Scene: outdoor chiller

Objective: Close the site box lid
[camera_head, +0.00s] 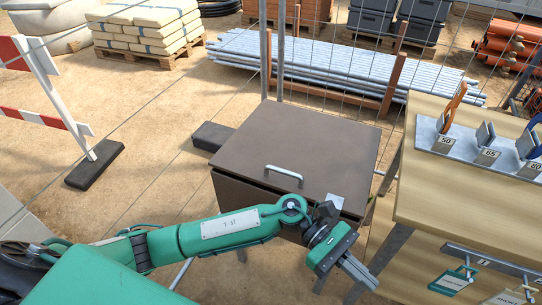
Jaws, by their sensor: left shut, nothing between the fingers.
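The site box (240,193) is a dark brown metal box standing in the middle of the camera_head view. Its lid (310,143) lies down over the top, with a pale bar handle (284,171) near the front edge and a light plate (335,201) at the front right corner. My left gripper (362,274) is shut and empty, in front of the box's right corner and below the lid. My right gripper is not in view.
A wooden workbench (445,190) with numbered tool holders (488,153) stands close on the right, with hanging tags (453,280) on its front rail. A wire fence and pipe stack (330,60) are behind. A red-and-white barrier (52,90) stands left; ground between is mostly clear.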

